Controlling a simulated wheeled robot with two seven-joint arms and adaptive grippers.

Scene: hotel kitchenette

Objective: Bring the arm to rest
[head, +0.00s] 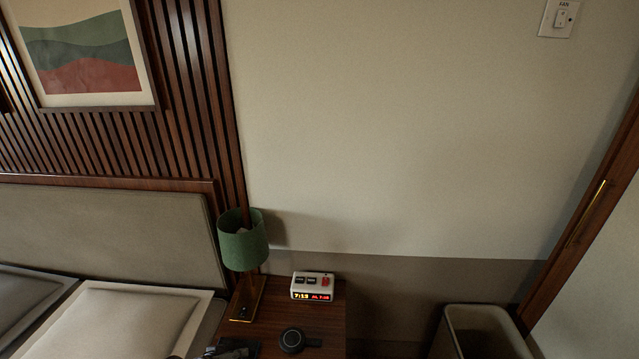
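A dark shape (232,350) is cut off by the bottom edge, over the nightstand's left front part. It looks like the tip of my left gripper, but too little shows to be sure or to tell whether it is open or shut. No held thing can be made out there. My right gripper is not in view, and no part of the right arm shows.
The nightstand (328,325) bears a green lamp (243,240), a lit alarm clock (313,286) and a round black device (292,340). A bed (125,318) is at left. An open bin (485,330) stands at right.

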